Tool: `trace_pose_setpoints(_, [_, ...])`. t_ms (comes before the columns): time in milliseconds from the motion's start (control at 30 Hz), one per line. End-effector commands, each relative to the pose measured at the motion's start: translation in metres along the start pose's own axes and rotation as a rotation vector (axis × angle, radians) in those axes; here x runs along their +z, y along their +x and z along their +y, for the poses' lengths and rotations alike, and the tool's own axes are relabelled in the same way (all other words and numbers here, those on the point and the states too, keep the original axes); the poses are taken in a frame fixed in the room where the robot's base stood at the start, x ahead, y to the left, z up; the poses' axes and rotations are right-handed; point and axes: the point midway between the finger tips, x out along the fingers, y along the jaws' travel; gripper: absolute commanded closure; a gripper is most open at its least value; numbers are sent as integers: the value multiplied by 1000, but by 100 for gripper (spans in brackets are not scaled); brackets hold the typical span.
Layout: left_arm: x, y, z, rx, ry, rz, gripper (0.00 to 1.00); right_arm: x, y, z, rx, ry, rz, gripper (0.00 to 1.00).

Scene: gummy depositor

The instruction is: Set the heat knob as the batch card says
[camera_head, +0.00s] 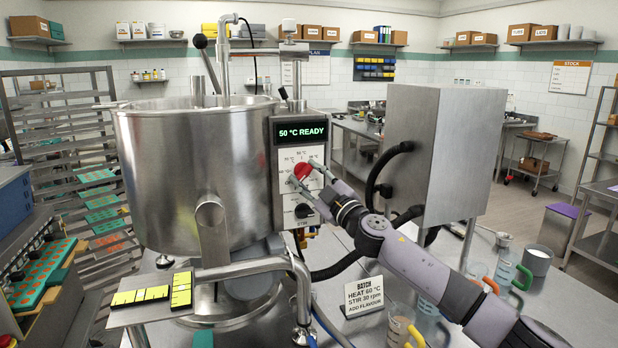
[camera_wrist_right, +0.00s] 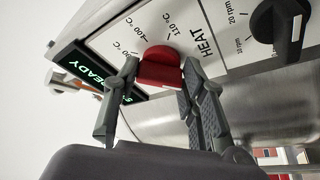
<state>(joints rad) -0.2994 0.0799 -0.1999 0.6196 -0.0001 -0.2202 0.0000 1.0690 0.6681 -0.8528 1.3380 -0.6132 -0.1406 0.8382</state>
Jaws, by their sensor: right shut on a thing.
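The red heat knob (camera_head: 302,171) is on the white control panel (camera_head: 287,157) of the steel kettle; in the right wrist view the knob (camera_wrist_right: 160,66) sits beside the word HEAT. My right gripper (camera_head: 305,179) is shut on it, one finger on each side; its fingers (camera_wrist_right: 160,78) also show in the wrist view. The display (camera_head: 301,132) above reads 50 °C READY. The batch card (camera_head: 363,296) on the table reads HEAT 60 °C, STIR 30 rpm, ADD FLAVOUR. My left gripper is not in view.
The black stir knob (camera_head: 303,211) is just below the heat knob. The steel kettle (camera_head: 190,180) stands left, a steel cabinet (camera_head: 460,150) right. Jugs (camera_head: 398,325) with coloured handles stand on the table under my right arm. Yellow-and-black trays (camera_head: 140,296) lie at the front left.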

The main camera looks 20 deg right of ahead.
Motion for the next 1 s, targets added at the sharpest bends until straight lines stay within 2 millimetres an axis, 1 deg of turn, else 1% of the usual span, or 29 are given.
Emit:
trace_pose_setpoints(33, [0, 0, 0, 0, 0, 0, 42, 0, 0, 0, -1, 0, 0, 85])
trace_pose_setpoints(100, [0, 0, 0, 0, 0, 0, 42, 0, 0, 0, -1, 0, 0, 90])
trace_pose_setpoints(333, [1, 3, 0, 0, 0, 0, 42, 1, 0, -2, 5, 18, -1, 90])
trace_pose_setpoints(467, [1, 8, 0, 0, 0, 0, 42, 2, -1, -4, 22, 63, 0, 90])
trace_pose_setpoints(667, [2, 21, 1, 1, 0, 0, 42, 3, -1, -6, 72, 185, 0, 90])
trace_pose_setpoints(1000, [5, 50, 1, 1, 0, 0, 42, 2, -1, -9, 183, 452, 1, 90])
